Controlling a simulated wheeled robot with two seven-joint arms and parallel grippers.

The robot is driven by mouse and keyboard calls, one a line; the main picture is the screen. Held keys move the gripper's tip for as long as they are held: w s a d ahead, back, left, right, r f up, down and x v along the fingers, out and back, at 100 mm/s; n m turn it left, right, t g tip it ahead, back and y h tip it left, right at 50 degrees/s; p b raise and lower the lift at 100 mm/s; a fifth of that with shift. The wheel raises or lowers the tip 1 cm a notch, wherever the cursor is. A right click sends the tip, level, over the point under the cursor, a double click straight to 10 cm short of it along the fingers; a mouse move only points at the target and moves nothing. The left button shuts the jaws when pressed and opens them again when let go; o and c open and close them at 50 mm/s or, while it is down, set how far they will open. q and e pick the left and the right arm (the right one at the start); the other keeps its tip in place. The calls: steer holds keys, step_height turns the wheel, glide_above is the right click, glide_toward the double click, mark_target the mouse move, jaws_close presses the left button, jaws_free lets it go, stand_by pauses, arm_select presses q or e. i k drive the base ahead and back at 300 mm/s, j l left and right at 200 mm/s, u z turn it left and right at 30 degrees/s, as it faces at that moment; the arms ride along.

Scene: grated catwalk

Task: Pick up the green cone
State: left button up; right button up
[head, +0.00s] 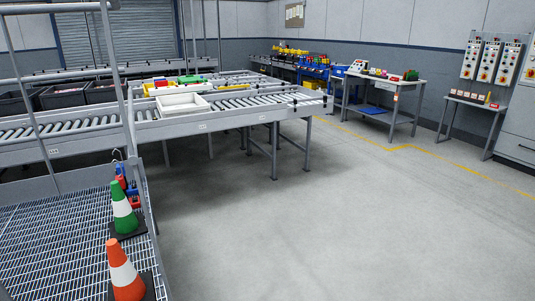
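The green cone (123,210) has a white band and a dark square base. It stands upright on the grated catwalk (50,240) at the left, close to the catwalk's right edge. Neither of my grippers shows in the head view.
An orange cone (124,271) with a white band stands nearer on the grating. Red and blue items (131,190) sit just behind the green cone. Grey railing posts (127,100) rise along the catwalk. A roller conveyor (230,103) carries a white tray (183,105). The floor (310,210) to the right is clear.

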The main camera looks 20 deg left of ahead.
mark_target(126, 225)
steer(key=i+j+u, duration=0.1)
steer(key=i+u, duration=0.15)
steer(key=i, duration=0.3)
steer(key=i+u, duration=0.2)
steer(key=i, duration=0.35)
steer(key=i+l+u, duration=0.25)
steer(key=i, duration=0.25)
steer(key=i+l+u, duration=0.2)
steer(key=i, duration=0.35)
steer(key=i+l+u, duration=0.25)
steer(key=i, duration=0.25)
